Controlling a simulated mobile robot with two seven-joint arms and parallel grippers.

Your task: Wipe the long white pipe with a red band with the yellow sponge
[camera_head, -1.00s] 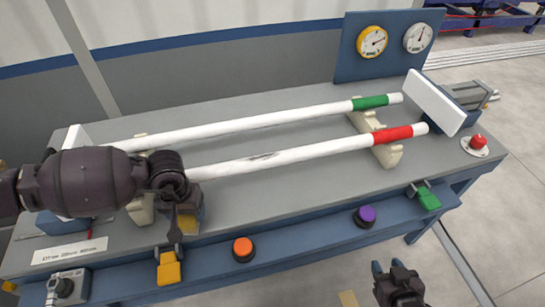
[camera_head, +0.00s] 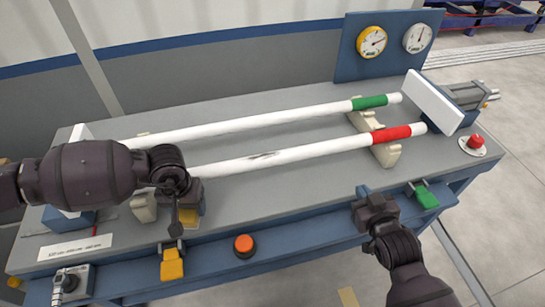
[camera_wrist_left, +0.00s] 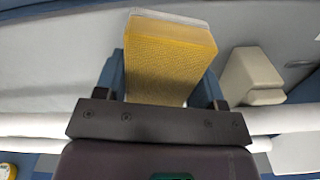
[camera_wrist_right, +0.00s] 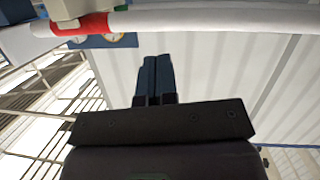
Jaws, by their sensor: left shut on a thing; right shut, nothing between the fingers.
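The long white pipe (camera_head: 300,151) with a red band (camera_head: 391,133) lies in supports on the workbench, nearer the front, with a dark smudge (camera_head: 265,156) along its middle. My left gripper (camera_head: 186,198) is shut on the yellow sponge (camera_head: 188,216), at the pipe's left part; the sponge shows clearly in the left wrist view (camera_wrist_left: 168,55). I cannot tell whether the sponge touches the pipe. My right gripper (camera_head: 367,196) is shut and empty above the front shelf, apart from the pipe. Its closed fingers show in the right wrist view (camera_wrist_right: 155,78).
A second white pipe with a green band (camera_head: 370,102) lies parallel behind. A white plate (camera_head: 436,100) stands near the right pipe ends. An orange button (camera_head: 245,246), yellow clamp (camera_head: 172,264), green clamp (camera_head: 425,196) and red button (camera_head: 475,142) line the front and right. The bench middle is clear.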

